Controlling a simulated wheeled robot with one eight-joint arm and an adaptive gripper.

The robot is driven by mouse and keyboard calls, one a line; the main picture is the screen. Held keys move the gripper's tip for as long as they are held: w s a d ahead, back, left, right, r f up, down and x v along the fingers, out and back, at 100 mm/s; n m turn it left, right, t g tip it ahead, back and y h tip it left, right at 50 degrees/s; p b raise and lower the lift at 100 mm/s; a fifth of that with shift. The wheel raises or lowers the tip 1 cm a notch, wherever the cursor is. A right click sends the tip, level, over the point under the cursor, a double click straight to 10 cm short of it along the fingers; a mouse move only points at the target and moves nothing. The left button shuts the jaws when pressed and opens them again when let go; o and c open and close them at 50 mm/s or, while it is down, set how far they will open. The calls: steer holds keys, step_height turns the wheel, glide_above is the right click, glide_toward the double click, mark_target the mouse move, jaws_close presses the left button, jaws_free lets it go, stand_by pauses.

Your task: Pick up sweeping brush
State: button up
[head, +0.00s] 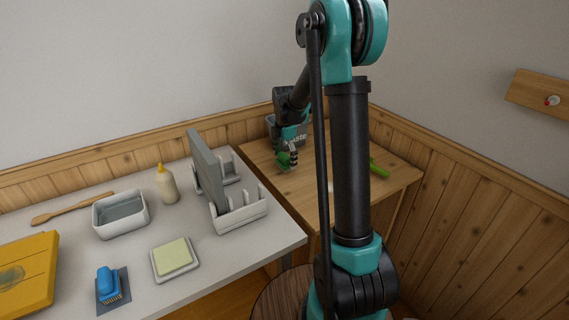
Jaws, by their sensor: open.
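A blue brush (105,278) with pale bristles lies on a dark mat (122,276) at the front of the white table, lower left. A bright green, handle-like thing (379,168) lies on the wooden cabinet top, partly hidden behind my arm. I cannot tell which of the two is the sweeping brush. My gripper (288,160) is open, small in view, low over the left part of the cabinet top. It is left of the green thing and far from the blue brush. I cannot make out anything between its fingers.
A grey container (272,128) stands at the back of the cabinet top (398,181). The white table (211,262) holds a white rack (242,216) with a grey board, a squeeze bottle (166,186), a white basin (101,221) and a yellow board (28,262). Walls close off the back and right.

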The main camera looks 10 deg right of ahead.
mark_target(284, 155)
steer(key=shift+f, duration=0.45)
steer(key=c, duration=1.2)
steer(key=shift+r, duration=0.15)
steer(key=shift+c, duration=0.2)
step_height(284, 155, up, 20)
